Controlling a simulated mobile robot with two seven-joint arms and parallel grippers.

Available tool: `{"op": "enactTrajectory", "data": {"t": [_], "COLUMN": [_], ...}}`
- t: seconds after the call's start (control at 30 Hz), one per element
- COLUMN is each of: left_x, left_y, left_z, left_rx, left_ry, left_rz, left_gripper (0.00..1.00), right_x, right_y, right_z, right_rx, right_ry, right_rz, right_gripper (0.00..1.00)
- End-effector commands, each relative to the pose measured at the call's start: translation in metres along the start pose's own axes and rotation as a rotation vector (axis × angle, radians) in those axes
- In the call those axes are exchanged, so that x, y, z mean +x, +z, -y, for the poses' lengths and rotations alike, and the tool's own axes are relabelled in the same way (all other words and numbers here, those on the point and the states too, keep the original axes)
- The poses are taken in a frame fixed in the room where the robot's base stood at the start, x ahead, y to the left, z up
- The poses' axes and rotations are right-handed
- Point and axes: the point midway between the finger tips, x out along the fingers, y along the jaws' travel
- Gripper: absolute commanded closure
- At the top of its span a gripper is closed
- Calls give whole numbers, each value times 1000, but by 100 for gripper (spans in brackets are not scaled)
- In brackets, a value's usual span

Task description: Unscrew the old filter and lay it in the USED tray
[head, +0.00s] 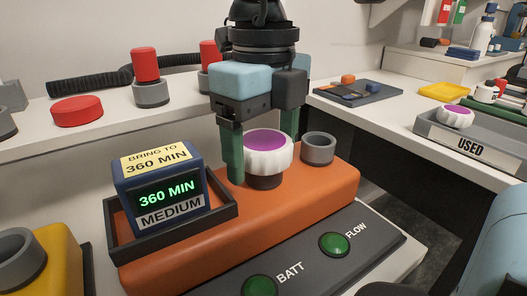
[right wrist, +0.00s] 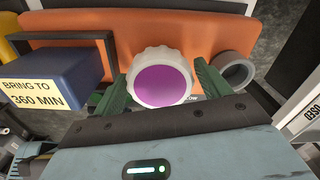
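A filter (head: 268,157) with a ribbed white rim and purple top stands upright on a dark neck on the orange block. My right gripper (head: 262,150) points down over it, green fingers on opposite sides and against its rim. The right wrist view shows the same filter (right wrist: 162,82) between the fingers, with no clear gap on either side. The grey USED tray (head: 468,142) stands at the right, and another white piece with a purple top (head: 456,117) is in it.
A grey ring socket (head: 318,148) stands close to the right of the filter. A blue timer box (head: 162,190) reading 360 MIN sits in a dark holder at the left. Green BATT (head: 259,287) and FLOW (head: 334,245) buttons are in front. A dark gap separates this bench from the tray's counter.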

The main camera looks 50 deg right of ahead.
Motion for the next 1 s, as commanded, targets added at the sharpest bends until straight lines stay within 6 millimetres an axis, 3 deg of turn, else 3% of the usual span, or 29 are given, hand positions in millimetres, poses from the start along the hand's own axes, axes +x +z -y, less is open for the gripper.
{"op": "enactTrajectory", "data": {"t": [0.03, 0.3, 0.47, 1.0], "left_x": [0, 0, -2, -15], "left_y": [0, 0, -2, -7], "left_z": [0, 0, 0, -1], "left_rx": [0, 1, 1, 2], "left_ry": [0, 0, 0, 0], "left_rz": [-1, -1, -3, -6], "left_gripper": [64, 64, 64, 64], "right_x": [0, 0, 0, -1], "right_y": [0, 0, 0, 0], "right_z": [0, 0, 0, 0], "right_rx": [0, -2, -106, -860], "right_ry": [0, 0, 2, 2], "right_rz": [0, -1, -2, 0], "right_gripper": [31, 62, 63, 63]}}
